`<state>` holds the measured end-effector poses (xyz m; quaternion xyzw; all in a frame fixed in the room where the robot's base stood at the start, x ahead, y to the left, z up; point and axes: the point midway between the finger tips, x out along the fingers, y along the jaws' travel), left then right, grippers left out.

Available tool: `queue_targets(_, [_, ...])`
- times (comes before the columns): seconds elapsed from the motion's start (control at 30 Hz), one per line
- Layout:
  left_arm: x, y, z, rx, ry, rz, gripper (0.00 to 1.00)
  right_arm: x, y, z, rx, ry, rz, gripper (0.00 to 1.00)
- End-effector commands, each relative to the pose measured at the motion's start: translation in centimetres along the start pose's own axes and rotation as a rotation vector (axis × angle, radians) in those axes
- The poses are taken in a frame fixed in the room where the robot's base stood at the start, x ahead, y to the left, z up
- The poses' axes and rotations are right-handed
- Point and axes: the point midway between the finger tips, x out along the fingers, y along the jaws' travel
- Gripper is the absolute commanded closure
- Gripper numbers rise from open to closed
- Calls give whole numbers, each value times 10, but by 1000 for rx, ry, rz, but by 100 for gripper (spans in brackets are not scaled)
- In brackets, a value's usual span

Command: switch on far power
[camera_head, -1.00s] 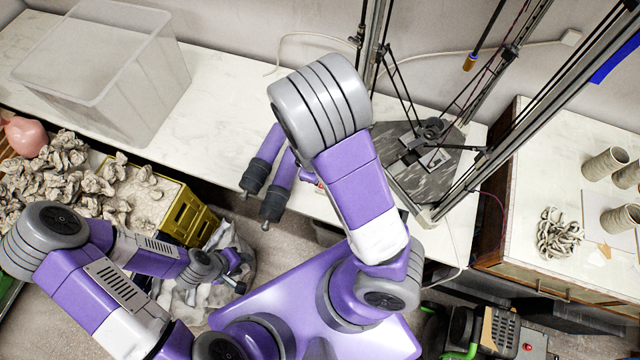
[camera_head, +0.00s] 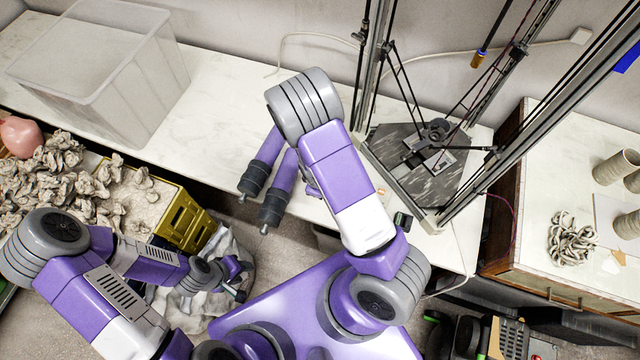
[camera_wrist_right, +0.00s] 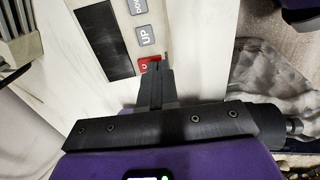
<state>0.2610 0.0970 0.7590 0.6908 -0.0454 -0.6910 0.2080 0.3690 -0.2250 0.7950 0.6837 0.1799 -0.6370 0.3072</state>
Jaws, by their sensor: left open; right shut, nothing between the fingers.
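My right gripper (camera_wrist_right: 155,74) is shut and empty. Its fingertips overlap the lower right edge of the red button; I cannot tell whether they touch it. In the head view my right arm hides this gripper and the panel's buttons. The delta machine (camera_head: 407,165) stands on the white bench. My left gripper (camera_head: 238,283) is open and empty, low in front of the bench, far from the machine.
A clear plastic bin (camera_head: 100,85) stands on the white bench (camera_head: 215,125). A yellow crate (camera_head: 185,222) with clay pieces is at left. A side bench (camera_head: 550,165) with clay cups is at right. The wrist view shows a black display (camera_wrist_right: 103,38) beside the buttons.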

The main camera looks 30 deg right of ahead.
Motion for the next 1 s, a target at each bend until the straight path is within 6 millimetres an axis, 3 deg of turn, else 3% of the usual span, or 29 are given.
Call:
queue_targets(0.6, [6,-2,0,0,0,0,57,14,-3,0,-6,-4,38,100])
queue_targets(1.0, [2,-1,0,0,0,0,57,10,3,0,1,-2,33,100])
